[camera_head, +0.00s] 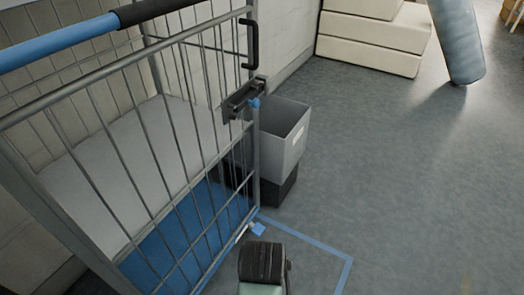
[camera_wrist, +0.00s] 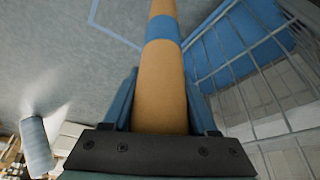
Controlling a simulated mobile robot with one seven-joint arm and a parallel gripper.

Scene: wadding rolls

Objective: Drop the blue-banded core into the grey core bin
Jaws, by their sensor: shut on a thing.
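The blue-banded core is a long tan tube (camera_wrist: 160,85) with a blue band, seen in the wrist view. My gripper (camera_wrist: 161,102) is shut on it, with one dark finger on each side. The core runs on past the fingers and out of the top of the wrist view; its far end is out of frame. I cannot make out the core in the head view.
A wire cage trolley (camera_head: 185,130) with a blue base fills the left, close beside the bin. White stacked blocks (camera_head: 375,35) and a grey-blue roll (camera_head: 457,40) stand behind. Floor at right is clear.

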